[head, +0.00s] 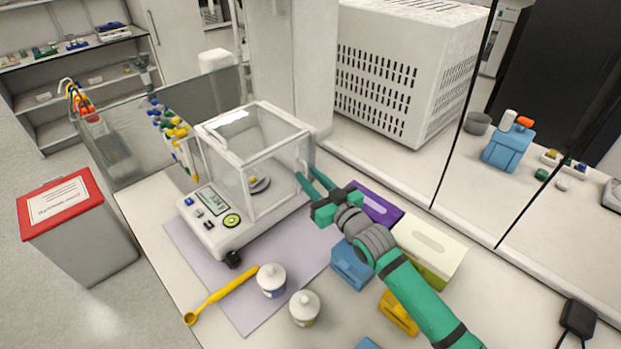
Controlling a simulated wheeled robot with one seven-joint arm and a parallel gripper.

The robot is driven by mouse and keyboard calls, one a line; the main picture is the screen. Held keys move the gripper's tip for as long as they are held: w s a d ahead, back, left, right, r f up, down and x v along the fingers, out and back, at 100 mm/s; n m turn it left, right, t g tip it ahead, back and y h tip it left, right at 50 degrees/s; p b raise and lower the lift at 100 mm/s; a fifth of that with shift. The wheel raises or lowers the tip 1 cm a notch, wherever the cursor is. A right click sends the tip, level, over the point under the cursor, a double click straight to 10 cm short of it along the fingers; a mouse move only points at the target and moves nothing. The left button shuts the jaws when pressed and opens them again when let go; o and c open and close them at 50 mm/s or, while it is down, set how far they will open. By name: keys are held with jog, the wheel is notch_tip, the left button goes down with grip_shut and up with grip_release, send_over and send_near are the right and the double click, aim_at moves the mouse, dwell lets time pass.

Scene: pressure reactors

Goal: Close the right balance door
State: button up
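The balance (222,222) is white with a clear glass draft shield and a lit display, and it stands on a pale mat. A small yellow item sits on or near its round pan (260,184). The right balance door (308,150) seems slid back, with its edge standing out past the chamber's rear right corner; how far is hard to tell. My gripper (305,173) is green, with its fingers apart, close to the chamber's right side and the door's edge. I cannot tell whether a finger touches the door.
Two white jars (272,280) and a yellow spoon (222,295) lie in front of the balance. A purple box (376,204), a white box (430,248) and a blue block (352,266) are around my arm. A pipette rack stands left, a vented white unit (400,70) behind.

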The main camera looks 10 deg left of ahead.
grip_shut()
jog(key=shift+d+f, duration=0.1)
jog(key=shift+d, duration=0.05)
dwell(1.2)
